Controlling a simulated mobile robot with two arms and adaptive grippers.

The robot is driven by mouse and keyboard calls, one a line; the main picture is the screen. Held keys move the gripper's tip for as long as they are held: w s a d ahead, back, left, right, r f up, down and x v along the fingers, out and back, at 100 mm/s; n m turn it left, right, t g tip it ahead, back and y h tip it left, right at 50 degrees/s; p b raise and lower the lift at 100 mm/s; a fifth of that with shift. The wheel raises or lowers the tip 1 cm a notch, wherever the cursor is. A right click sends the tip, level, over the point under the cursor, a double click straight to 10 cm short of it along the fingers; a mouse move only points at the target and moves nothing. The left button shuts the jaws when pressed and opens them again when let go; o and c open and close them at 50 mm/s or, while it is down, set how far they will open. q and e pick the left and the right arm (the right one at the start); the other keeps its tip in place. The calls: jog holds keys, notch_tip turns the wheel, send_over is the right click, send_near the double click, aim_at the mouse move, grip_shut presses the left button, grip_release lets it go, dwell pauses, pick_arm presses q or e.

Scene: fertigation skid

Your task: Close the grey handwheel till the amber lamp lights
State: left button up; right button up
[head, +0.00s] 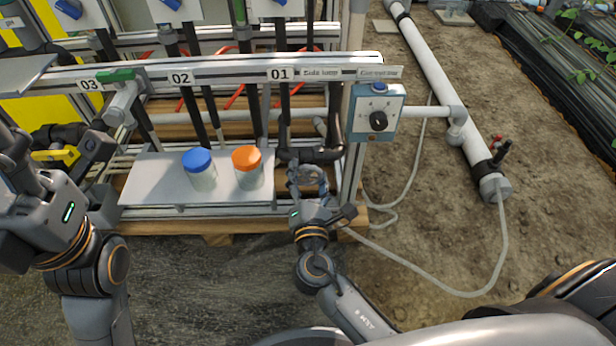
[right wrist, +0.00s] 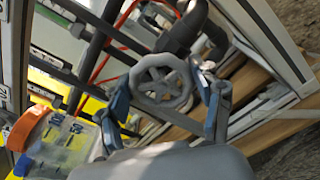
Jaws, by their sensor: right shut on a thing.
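The grey handwheel (head: 311,175) sits low on the dark pipe at the right end of the skid. In the right wrist view the spoked handwheel (right wrist: 160,84) faces me, with one finger on each side of its rim. My right gripper (head: 308,182) is shut on the handwheel; its fingers partly hide the wheel in the head view. My left gripper (head: 16,152) is at the left edge, away from the handwheel; its fingers are too unclear to judge. I cannot make out an amber lamp in either view.
A blue-grey control box (head: 377,111) with a black knob stands above and right of the handwheel. A blue-lidded jar (head: 199,170) and an orange-lidded jar (head: 247,168) stand on a metal shelf (head: 150,182) to its left. A hose (head: 430,276) lies across the soil.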

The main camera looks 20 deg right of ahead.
jog(key=shift+m+b, duration=0.55)
jog(key=shift+m, duration=0.95)
jog(key=o, duration=1.2)
jog(key=shift+c, duration=0.2)
jog(key=shift+s, duration=0.1)
jog(key=v, duration=1.1)
jog(key=shift+s, duration=0.4)
jog(key=shift+a, duration=0.1)
